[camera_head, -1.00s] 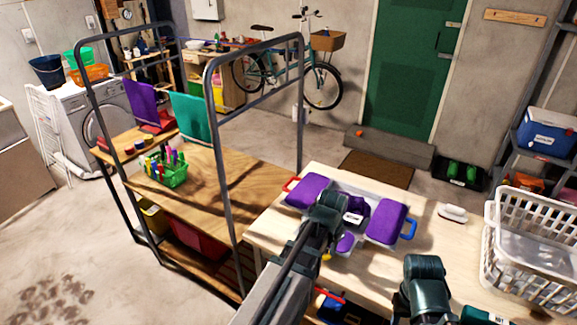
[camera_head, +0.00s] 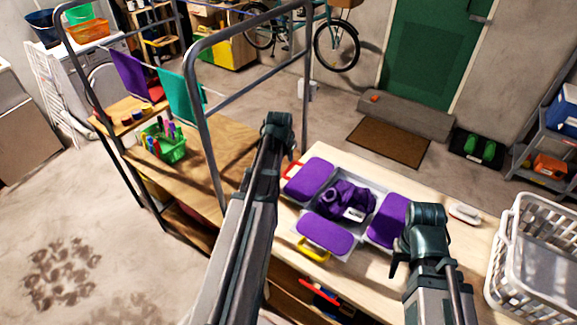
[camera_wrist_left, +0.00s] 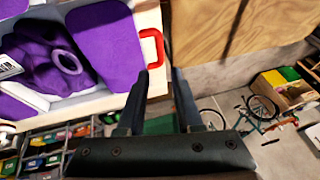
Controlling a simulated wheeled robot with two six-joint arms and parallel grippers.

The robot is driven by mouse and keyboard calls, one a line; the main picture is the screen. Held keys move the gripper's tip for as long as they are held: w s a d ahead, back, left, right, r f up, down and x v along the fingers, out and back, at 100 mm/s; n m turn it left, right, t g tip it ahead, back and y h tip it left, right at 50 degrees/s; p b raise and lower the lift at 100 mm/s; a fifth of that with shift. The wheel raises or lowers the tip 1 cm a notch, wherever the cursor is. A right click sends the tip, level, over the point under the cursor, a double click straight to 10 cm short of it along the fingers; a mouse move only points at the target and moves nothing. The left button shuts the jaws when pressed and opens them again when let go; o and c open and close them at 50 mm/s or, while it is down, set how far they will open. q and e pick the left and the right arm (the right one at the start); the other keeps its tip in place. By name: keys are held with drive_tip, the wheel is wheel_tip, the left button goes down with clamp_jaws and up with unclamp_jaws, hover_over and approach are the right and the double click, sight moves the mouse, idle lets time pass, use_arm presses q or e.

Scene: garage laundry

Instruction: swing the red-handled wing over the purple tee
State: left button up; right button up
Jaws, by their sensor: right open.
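The folding board (camera_head: 372,181) lies on the pale wooden table, its wings spread flat. The purple tee (camera_head: 345,197) lies bunched in its middle, around a white label. The red-handled wing (camera_head: 311,178) is a purple panel on the left; its red handle (camera_head: 291,169) is partly hidden by my arm. The handle (camera_wrist_left: 152,45) shows clearly in the left wrist view. My left gripper (camera_head: 280,142) is beside the handle; its fingers (camera_wrist_left: 158,76) are apart and empty, just short of it. My right gripper (camera_head: 402,265) is open by the right wing.
The yellow-handled wing (camera_head: 325,235) lies in front and a purple right wing (camera_head: 389,219) opposite. A white iron-like item (camera_head: 464,213) and a white basket (camera_head: 540,265) stand to the right. A metal-framed bench (camera_head: 200,140) borders the left.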

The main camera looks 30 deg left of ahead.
sight(288, 168)
use_arm(q)
drive_tip(key=b+x, duration=1.2)
drive_tip(key=x, duration=0.1)
drive_tip(key=shift+w+f, duration=0.2)
drive_tip(key=shift+f, duration=0.1)
use_arm(e)
wheel_tip(288, 168, down, 12)
drive_tip(key=shift+f, duration=0.15)
use_arm(q)
drive_tip(key=shift+r, duration=0.1)
clamp_jaws()
